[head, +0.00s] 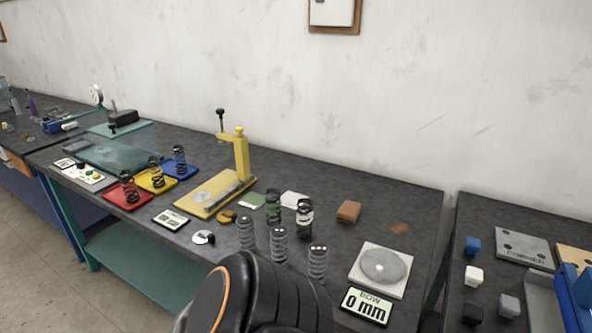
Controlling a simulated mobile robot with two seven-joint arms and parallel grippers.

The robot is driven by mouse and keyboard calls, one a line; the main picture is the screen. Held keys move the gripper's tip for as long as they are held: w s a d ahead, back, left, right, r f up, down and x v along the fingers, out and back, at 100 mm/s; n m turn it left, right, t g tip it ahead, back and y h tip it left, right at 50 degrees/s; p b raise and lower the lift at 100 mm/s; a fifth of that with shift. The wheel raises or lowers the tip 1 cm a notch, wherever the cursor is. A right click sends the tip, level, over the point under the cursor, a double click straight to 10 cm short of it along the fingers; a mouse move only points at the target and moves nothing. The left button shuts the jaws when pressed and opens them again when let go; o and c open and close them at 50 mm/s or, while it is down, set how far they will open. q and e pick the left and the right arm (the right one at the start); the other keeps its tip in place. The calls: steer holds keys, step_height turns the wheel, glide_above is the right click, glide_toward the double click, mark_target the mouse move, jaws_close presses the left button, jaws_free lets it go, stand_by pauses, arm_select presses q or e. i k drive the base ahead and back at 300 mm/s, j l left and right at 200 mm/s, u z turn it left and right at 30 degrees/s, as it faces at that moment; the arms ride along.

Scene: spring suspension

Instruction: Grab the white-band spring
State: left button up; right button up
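The white-band spring (304,218) is a dark coil with a pale band around its middle. It stands upright on the dark workbench (350,215), right of a dark spring with a green band (273,206). Part of my own black arm, with an orange ring, rises at the bottom centre, in front of the springs. Neither gripper's fingers can be seen, and nothing is seen touching the white-band spring.
Several grey springs (279,246) stand in front of the white-band spring. A yellow press (241,157) is to its left, a brown block (348,211) to its right. A white scale (381,268) with a "0 mm" display (365,306) sits near the front right.

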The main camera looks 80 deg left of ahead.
mark_target(310, 202)
steer(key=u, duration=1.5)
